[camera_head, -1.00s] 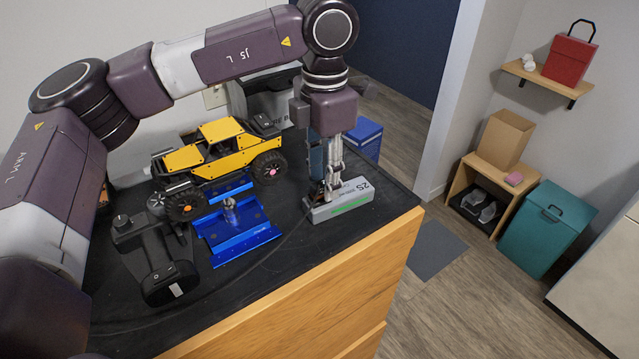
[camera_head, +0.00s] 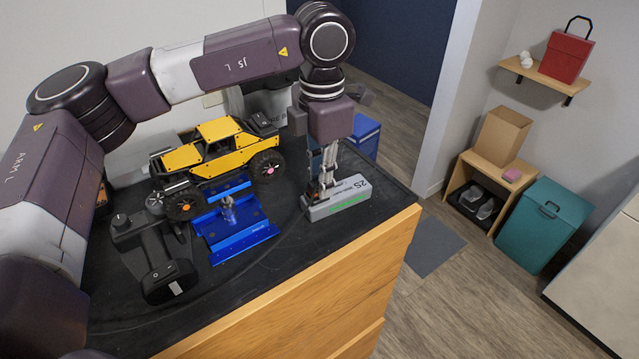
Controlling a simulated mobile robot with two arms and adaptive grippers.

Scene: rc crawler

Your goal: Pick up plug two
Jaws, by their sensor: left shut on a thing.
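My left gripper (camera_head: 322,190) points down at the left end of a grey battery pack (camera_head: 345,200) marked 2S, which lies on the dark bench top. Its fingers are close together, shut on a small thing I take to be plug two. That plug is hidden between the fingertips and too small to make out. The battery pack rests flat near the bench's right front edge. My right gripper does not show.
A yellow and black crawler (camera_head: 215,155) stands left of the gripper. A blue stand (camera_head: 235,240) lies in front of it, with a black transmitter (camera_head: 160,260) to its left. A blue box (camera_head: 365,135) is behind the battery pack. Bare bench top lies in front.

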